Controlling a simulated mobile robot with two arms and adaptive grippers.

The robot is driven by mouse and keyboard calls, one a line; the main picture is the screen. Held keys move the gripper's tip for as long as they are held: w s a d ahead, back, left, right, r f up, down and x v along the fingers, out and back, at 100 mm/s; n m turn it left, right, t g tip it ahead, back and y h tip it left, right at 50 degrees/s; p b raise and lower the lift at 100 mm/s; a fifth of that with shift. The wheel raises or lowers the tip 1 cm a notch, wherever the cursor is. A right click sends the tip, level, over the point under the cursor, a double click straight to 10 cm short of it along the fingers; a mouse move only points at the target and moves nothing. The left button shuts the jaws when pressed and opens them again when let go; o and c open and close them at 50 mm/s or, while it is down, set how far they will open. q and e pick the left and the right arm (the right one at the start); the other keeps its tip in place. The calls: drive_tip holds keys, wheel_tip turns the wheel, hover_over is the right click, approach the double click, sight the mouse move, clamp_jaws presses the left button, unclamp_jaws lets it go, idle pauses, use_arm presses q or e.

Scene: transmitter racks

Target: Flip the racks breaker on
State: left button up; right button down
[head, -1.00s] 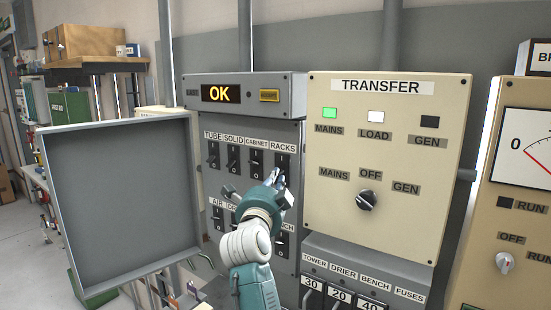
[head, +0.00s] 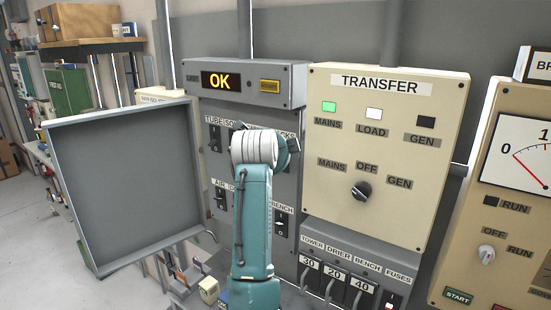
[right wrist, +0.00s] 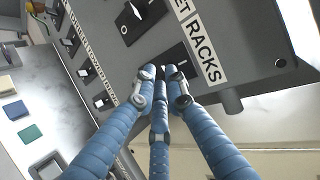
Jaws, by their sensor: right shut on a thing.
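The racks breaker (right wrist: 178,57) is a black switch beside the RACKS label (right wrist: 203,47) in the right wrist view, mostly hidden by my fingers. My right gripper (right wrist: 160,80) has its three blue fingers drawn together at this breaker and is shut on its lever. Whether the lever is up or down cannot be seen. In the head view my right wrist and hand (head: 268,148) cover the racks breaker and much of the upper breaker row on the grey panel (head: 240,112). My left gripper is not in view.
An open grey panel door (head: 125,185) stands to the left. The cream TRANSFER box (head: 385,150) adjoins on the right, with the fuse row (head: 340,285) below it. The CABINET breaker (right wrist: 140,15) is close by in the right wrist view.

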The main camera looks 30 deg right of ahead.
drive_tip(key=shift+d+r, duration=0.15)
drive_tip(key=shift+r, duration=0.35)
drive_tip(key=c, duration=1.9)
unclamp_jaws()
drive_tip(key=shift+f, duration=0.15)
drive_tip(key=v, duration=0.7)
drive_tip(key=shift+s, duration=0.1)
